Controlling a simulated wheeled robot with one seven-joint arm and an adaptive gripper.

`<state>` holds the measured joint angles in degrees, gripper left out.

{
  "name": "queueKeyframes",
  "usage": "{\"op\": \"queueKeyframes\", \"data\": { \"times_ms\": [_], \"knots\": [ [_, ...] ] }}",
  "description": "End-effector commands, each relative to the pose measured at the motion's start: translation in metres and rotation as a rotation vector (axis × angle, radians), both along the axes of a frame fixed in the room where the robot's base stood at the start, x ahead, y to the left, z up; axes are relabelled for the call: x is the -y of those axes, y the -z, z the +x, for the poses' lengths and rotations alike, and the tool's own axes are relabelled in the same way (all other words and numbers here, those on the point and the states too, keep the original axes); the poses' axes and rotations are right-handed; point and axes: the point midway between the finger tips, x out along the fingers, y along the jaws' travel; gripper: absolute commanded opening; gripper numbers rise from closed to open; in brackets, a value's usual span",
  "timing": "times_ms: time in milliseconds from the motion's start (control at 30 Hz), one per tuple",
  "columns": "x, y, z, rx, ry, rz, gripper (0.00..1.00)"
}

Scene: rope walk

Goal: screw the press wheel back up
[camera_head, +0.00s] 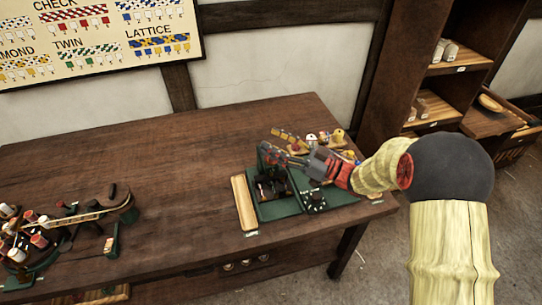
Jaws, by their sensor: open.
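A small dark press (272,186) stands on a green base (281,210) near the right end of the wooden table. My arm comes in from the right, and my gripper (279,156) is over the top of the press. Its fingers point left and are open. The press wheel cannot be told apart clearly, as the fingers and the dark press top overlap there. I cannot tell whether the fingers touch it or stand around it.
A pale wooden block (244,204) lies left of the press. A dark knobbed piece (314,201) is at its right. Bobbins (325,138) stand behind. A rack of spools (28,240) sits at the table's left front. The table's middle (150,160) is clear.

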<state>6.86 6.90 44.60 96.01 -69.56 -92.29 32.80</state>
Motion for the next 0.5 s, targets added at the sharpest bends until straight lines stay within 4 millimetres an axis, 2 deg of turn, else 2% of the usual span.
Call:
{"op": "queueKeyframes", "data": {
  "times_ms": [33,200,233,333,500],
  "knots": [
    [0.004,0.018,-0.006,-0.033,0.075,-0.01,0.54],
    [0.028,0.088,-0.011,-0.139,0.302,-0.095,0.54],
    [0.032,0.096,-0.01,-0.145,0.332,-0.114,0.54],
    [0.043,0.107,0.0,-0.129,0.395,-0.173,0.54],
    [0.038,0.111,0.005,-0.101,0.398,-0.206,0.54]
  ]
}}
